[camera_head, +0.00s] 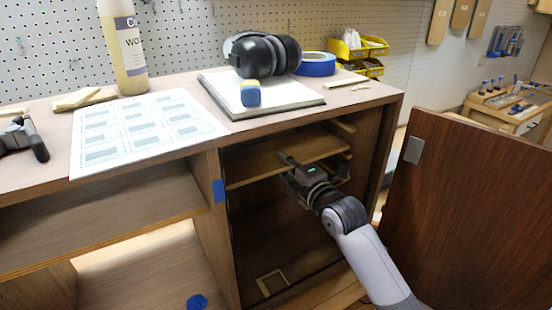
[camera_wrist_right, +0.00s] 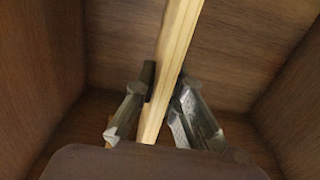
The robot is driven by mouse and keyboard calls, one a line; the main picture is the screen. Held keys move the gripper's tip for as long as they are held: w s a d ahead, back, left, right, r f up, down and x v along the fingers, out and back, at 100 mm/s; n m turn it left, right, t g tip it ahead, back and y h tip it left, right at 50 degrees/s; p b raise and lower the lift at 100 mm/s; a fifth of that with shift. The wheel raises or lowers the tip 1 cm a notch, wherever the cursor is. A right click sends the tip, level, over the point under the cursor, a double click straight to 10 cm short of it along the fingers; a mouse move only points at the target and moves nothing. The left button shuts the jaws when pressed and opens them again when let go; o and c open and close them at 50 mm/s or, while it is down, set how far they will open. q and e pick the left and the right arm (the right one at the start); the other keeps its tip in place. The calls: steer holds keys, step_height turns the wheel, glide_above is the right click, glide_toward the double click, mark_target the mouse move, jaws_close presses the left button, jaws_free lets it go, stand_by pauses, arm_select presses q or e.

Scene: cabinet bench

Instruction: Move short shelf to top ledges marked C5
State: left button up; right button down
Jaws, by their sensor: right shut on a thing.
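The short shelf (camera_head: 285,155) is a light wooden board inside the right compartment of the cabinet (camera_head: 390,115). It lies roughly level in the upper part of the compartment. My right gripper (camera_head: 290,163) reaches in from the front and is shut on the shelf's front edge. In the right wrist view the shelf's pale edge (camera_wrist_right: 175,60) runs between the two fingers (camera_wrist_right: 160,115). A short wooden ledge (camera_head: 343,126) shows on the right inner wall, above the shelf. I cannot read any C5 mark. Whether the shelf touches a ledge is unclear.
The cabinet door (camera_head: 470,210) stands open at the right, close to my right arm. A printed sheet (camera_head: 145,130), a bottle (camera_head: 125,50), ear muffs (camera_head: 262,55) and blue tape (camera_head: 318,64) are on top. The left compartment has its own shelf (camera_head: 100,215).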

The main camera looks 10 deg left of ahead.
steer(key=shift+r, duration=0.25)
steer(key=shift+p+v, duration=0.45)
steer(key=shift+v, duration=0.35)
steer(key=p+v, duration=0.4)
steer(key=v, duration=1)
steer(key=shift+s+d, duration=0.15)
steer(key=shift+s, duration=0.1)
stand_by(0.5)
step_height(320, 180, up, 9)
steer(key=p, duration=0.8)
steer(key=shift+f, duration=0.2)
steer(key=shift+w, duration=0.2)
stand_by(0.4)
steer(key=shift+b+x, duration=0.3)
steer(key=shift+x, duration=2.6)
